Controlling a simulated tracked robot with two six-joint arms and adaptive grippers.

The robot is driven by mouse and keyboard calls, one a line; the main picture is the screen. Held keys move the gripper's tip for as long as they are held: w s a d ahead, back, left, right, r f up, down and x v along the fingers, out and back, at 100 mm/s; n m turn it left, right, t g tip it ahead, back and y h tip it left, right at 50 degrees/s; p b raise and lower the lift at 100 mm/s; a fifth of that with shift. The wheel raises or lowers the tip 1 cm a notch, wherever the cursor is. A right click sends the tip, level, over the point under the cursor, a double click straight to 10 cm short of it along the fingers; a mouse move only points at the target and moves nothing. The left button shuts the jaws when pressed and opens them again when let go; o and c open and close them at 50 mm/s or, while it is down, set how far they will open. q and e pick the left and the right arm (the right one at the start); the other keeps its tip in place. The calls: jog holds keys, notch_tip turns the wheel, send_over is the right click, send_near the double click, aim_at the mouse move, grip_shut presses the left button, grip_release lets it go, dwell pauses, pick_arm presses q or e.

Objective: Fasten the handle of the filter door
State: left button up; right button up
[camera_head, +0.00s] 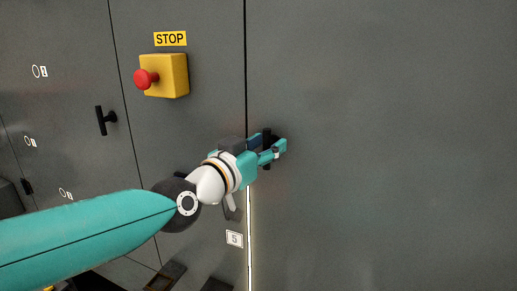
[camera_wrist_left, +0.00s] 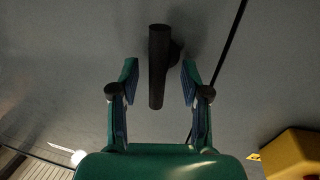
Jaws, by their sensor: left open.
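A black T-shaped handle (camera_wrist_left: 157,65) sits on a grey panel and points lengthwise between the fingers in the left wrist view. I cannot read a label that marks this panel as the filter door. My left gripper (camera_wrist_left: 160,85) is open, with one finger on each side of the handle and a visible gap on both sides. In the head view my left gripper (camera_head: 277,148) is at the panel (camera_head: 380,150), just right of a vertical seam, and mostly hides the handle. My right gripper is not in view.
A yellow box (camera_head: 172,76) with a red stop button (camera_head: 143,79) stands out left of the seam, under a STOP sign (camera_head: 170,39). Another black handle (camera_head: 104,121) is farther left. A bright line (camera_head: 249,240) runs down the lower seam beside a 5 label (camera_head: 234,239).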

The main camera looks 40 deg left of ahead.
pick_arm(q)
jog(key=s, duration=1.2)
jog(key=shift+d+f, duration=0.2)
jog(key=shift+d, duration=0.05)
